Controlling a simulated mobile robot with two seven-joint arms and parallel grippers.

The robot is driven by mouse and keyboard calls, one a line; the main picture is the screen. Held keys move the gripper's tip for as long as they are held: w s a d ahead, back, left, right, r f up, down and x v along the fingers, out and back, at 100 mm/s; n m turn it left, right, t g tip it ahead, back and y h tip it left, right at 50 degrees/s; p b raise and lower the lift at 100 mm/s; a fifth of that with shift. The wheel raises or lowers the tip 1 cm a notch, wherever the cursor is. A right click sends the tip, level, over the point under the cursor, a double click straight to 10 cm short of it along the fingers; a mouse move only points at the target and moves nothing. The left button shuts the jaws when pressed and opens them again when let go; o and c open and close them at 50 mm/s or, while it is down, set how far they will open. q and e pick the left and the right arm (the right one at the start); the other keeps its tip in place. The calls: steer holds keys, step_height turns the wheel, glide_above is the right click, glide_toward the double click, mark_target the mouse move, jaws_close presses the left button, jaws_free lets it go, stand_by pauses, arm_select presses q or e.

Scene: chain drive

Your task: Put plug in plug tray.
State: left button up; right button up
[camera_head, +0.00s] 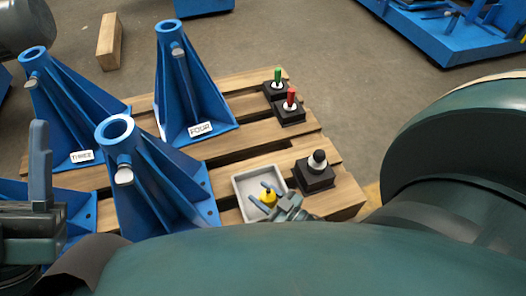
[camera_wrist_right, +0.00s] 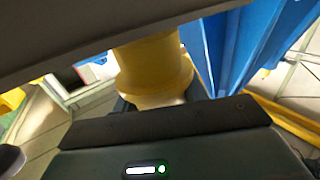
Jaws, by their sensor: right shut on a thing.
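The grey plug tray (camera_head: 240,186) is a shallow square tray on the wooden pallet, near its front right. The yellow plug (camera_head: 268,197) shows over the tray, between the fingers of my right gripper (camera_head: 272,195). In the right wrist view the yellow plug (camera_wrist_right: 152,72) is large and close, and my right gripper is shut on it. I cannot tell whether the plug touches the tray floor. My left gripper (camera_head: 42,165) is at the left edge with one finger pointing up; its opening cannot be made out.
Blue stands (camera_head: 190,85) are on the pallet, some labelled, the front one (camera_head: 150,185) close left of the tray. Black blocks with a black knob (camera_head: 317,160), a red peg (camera_head: 291,98) and a green peg (camera_head: 278,76) are at the right. My arm covers the front.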

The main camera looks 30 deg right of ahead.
steer(key=shift+f, duration=0.25)
steer(key=o, duration=1)
steer(key=shift+r, duration=0.15)
